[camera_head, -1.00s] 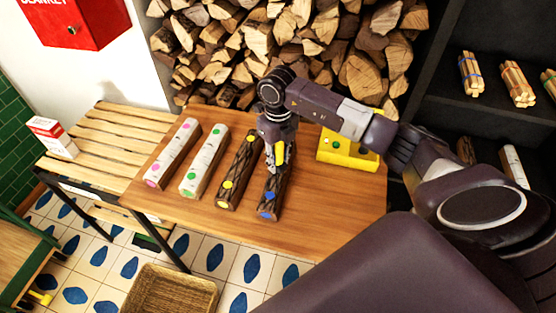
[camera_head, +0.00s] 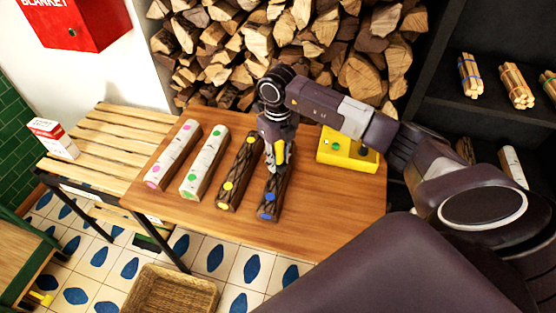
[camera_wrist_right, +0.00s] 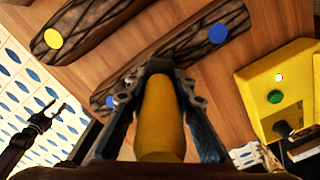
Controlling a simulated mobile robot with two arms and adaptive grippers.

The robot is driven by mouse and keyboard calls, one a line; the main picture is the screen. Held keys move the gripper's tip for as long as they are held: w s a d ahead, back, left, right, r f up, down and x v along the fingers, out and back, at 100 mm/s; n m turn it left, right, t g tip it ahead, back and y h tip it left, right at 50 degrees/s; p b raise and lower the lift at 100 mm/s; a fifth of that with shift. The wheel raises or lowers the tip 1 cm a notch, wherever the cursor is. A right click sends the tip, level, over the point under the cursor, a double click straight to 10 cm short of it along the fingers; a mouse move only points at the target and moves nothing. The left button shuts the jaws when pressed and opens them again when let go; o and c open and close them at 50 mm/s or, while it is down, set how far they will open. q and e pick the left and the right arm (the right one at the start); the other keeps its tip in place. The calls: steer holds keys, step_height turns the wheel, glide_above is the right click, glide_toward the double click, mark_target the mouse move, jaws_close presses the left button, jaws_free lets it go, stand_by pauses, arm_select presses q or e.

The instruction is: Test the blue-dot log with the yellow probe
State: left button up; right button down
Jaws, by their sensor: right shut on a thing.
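The blue-dot log (camera_head: 271,203) is dark-barked and lies rightmost in the row on the table, with blue dots on its top and near end. It also shows in the right wrist view (camera_wrist_right: 185,45). My right gripper (camera_head: 274,166) is above its far half, shut on the yellow probe (camera_wrist_right: 160,115). The probe's tip points down at the log; I cannot tell whether it touches. The yellow tester box (camera_head: 336,156) stands right of the log, with a green button and a lit lamp (camera_wrist_right: 279,77). My left gripper (camera_wrist_right: 48,115) shows open over the floor in the wrist view only.
Left of the blue-dot log lie a dark log with yellow dots (camera_head: 238,175), a pale green-dot log (camera_head: 205,165) and a pale pink-dot log (camera_head: 172,158). A slatted bench (camera_head: 110,135) adjoins the table. A wicker basket (camera_head: 172,290) is on the floor. Stacked firewood is behind.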

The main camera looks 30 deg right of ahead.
mark_target(275, 146)
steer(key=shift+r+p, duration=1.7)
steer(key=shift+r, duration=1.35)
steer(key=shift+a+r+n, duration=0.25)
steer(key=shift+a+n, duration=0.25)
steer(key=shift+n, duration=0.1)
steer(key=s+a+r+n+b, duration=0.1)
steer(key=s+a+r+n, duration=0.3)
steer(key=n, duration=1.3)
steer(key=s+a+r+n+b, duration=0.1)
steer(key=s+a+r+n, duration=0.4)
steer(key=n, duration=1.1)
steer(key=s+a, duration=0.3)
steer(key=s, duration=0.3)
steer(key=shift+a+r+n+b, duration=0.25)
steer(key=shift+n+b, duration=0.15)
